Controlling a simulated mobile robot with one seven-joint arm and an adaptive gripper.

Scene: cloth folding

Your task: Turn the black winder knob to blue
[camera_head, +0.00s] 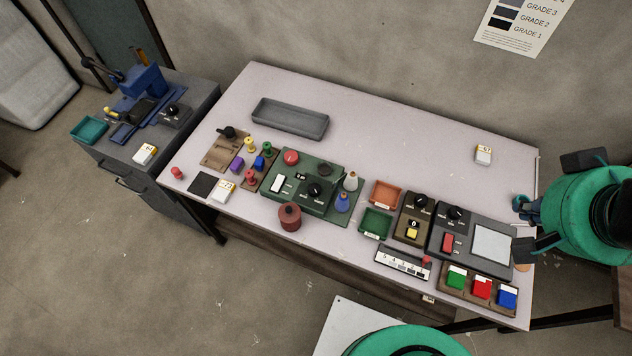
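Several black knobs show in the head view, and I cannot tell for sure which is the winder knob. One sits on a small dark box (174,112) beside a blue machine (141,93) on the left cabinet. Another black knob (315,190) is on the green panel (327,170) on the table. Two more are on a brown box (420,200) and a dark grey console (456,213). Their colour marks are too small to read. My gripper (560,205) is at the right table edge, its black fingers apart, away from all these knobs. My arm hides part of it.
The table (400,130) is clear along its back, except for a grey tray (290,118) and a small white-yellow block (483,154). Pegs, bottles, small trays and coloured blocks crowd its front. A gap separates table and cabinet (190,150). A dark-blue thing (520,204) is beside my gripper.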

